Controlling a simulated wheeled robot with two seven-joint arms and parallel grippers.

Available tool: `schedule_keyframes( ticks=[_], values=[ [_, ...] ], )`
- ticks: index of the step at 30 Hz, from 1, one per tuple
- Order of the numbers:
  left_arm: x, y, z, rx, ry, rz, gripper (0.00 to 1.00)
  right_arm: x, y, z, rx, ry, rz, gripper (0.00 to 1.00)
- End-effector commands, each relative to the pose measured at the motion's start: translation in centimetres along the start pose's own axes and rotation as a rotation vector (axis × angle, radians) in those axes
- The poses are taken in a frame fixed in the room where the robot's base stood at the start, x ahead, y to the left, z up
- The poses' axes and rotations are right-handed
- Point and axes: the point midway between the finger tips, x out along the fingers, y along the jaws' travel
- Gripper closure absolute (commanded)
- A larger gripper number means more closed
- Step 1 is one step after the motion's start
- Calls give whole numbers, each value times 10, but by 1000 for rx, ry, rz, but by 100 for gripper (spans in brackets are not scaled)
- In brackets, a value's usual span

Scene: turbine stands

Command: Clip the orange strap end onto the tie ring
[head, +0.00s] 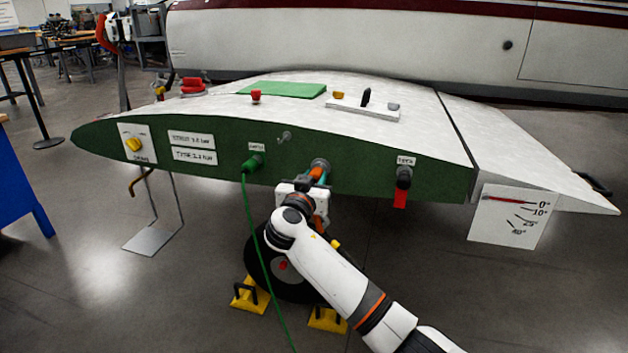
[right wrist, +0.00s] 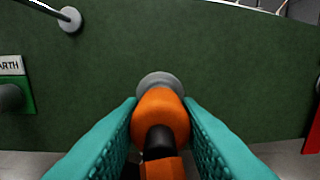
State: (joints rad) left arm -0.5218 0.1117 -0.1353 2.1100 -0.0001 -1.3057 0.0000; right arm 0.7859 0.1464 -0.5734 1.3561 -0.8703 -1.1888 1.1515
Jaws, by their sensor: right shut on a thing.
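My right gripper (head: 318,178) is at the green front face of the wing stand, shut on an orange piece. In the right wrist view its two teal fingers (right wrist: 160,125) press on either side of this orange piece (right wrist: 160,103), which has a black part. I cannot tell for sure that it is the strap end. Its far end overlaps a round grey fitting (right wrist: 160,80) on the green face; contact there is hidden. A small metal fitting (head: 285,137) sits up and left, also in the right wrist view (right wrist: 70,18); I cannot tell which is the tie ring.
A green plug (head: 252,163) with a hanging cable is left of the gripper. A dark fitting with a red tag (head: 400,198) is to the right. A wheel (head: 268,270) and yellow chocks (head: 248,295) stand below. Open floor lies on both sides.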

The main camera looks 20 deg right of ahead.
Motion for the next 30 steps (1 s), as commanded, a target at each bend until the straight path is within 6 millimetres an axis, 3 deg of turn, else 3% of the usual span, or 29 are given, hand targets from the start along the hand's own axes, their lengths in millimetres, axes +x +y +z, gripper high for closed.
schedule_keyframes(
  ticks=[7, 8, 12, 17, 20, 30],
  values=[
    [1, 0, -2, 0, 5, 0, 28, 2, -1, 5, 3, -9, -1, 100],
    [1, 0, -2, 0, 5, 0, 28, 2, -1, 5, 3, -9, 0, 65],
    [1, 0, -3, 0, 7, 0, 28, 2, -1, 4, 3, -7, -1, 45],
    [2, 0, -3, 0, 7, 0, 28, 1, -1, 3, 2, -5, 0, 45],
    [2, 0, -3, 0, 7, 0, 28, 1, -1, 2, 1, -4, 0, 38],
    [2, 0, -3, 1, 7, -1, 28, -4, 0, 2, 2, -3, 1, 38]
  ],
)
